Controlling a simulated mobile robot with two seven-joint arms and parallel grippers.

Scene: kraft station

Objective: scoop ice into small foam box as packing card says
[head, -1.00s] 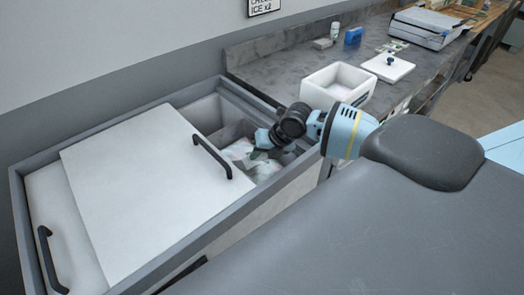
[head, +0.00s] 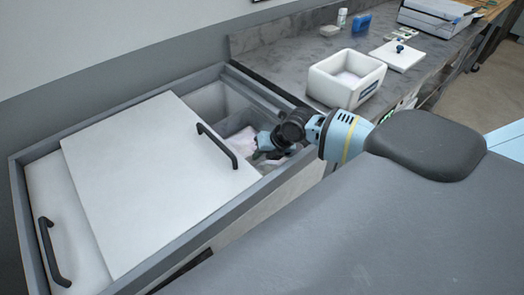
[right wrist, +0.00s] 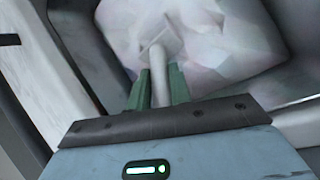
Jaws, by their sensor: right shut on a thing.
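My right gripper (head: 265,146) reaches down into the open end of the ice bin (head: 206,103). In the right wrist view its green fingers (right wrist: 160,90) are shut on a pale rod-like handle (right wrist: 159,84), seemingly a scoop's. The handle's far end meets the pale, angular ice (right wrist: 225,35), and no scoop bowl can be made out. The white foam box (head: 318,82) stands open on the grey counter, right of the bin. Its lid (head: 397,57) with a blue knob lies behind it. My left gripper is out of view.
White lid panels (head: 140,180) with black handles cover the bin's left part. The bin's grey rim (head: 225,218) surrounds the opening. A blue item (head: 362,23), a small bottle (head: 342,18) and a large white case (head: 435,18) stand farther back on the counter.

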